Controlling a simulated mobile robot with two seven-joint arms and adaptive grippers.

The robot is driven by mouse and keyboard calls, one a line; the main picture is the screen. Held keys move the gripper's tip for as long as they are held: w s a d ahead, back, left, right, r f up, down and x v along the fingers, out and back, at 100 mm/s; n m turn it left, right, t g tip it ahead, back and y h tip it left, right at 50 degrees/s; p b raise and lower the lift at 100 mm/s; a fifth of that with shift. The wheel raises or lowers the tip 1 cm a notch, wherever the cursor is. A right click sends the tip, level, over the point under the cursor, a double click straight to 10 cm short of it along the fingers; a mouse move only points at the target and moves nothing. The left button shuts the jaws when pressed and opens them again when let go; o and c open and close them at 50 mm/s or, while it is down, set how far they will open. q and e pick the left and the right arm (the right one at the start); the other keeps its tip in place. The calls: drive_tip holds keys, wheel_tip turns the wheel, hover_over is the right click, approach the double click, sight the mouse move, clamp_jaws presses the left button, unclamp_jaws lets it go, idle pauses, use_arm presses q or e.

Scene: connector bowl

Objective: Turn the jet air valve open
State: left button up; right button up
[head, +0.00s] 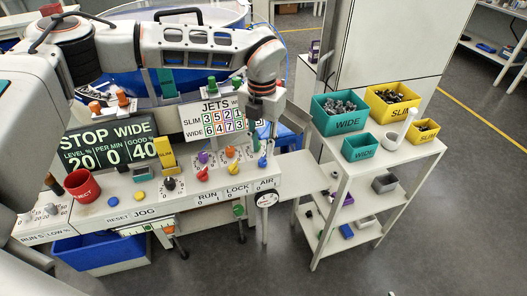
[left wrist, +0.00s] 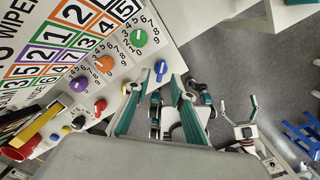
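The jet air valve is a blue knob (head: 262,162) at the right end of the console's front row, above the AIR label. It also shows in the left wrist view (left wrist: 161,70). My left gripper (head: 263,140) hangs down just above and behind it. In the left wrist view its two teal fingers (left wrist: 161,88) stand apart, with the blue knob beyond and between their tips. I cannot tell whether either finger touches the knob. My right gripper (left wrist: 240,112) shows small in the left wrist view, well away from the console, its fingers apart and empty.
A red knob (head: 203,173), an orange knob (head: 230,152) and a purple knob (head: 203,157) sit left of the valve. The JETS board (head: 211,118) stands behind them. A white shelf (head: 390,160) with teal and yellow bins stands to the right. Floor is free in front.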

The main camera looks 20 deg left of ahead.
sight(262, 157)
use_arm(q)
drive_tip(key=shift+f, duration=1.65)
clamp_jaws()
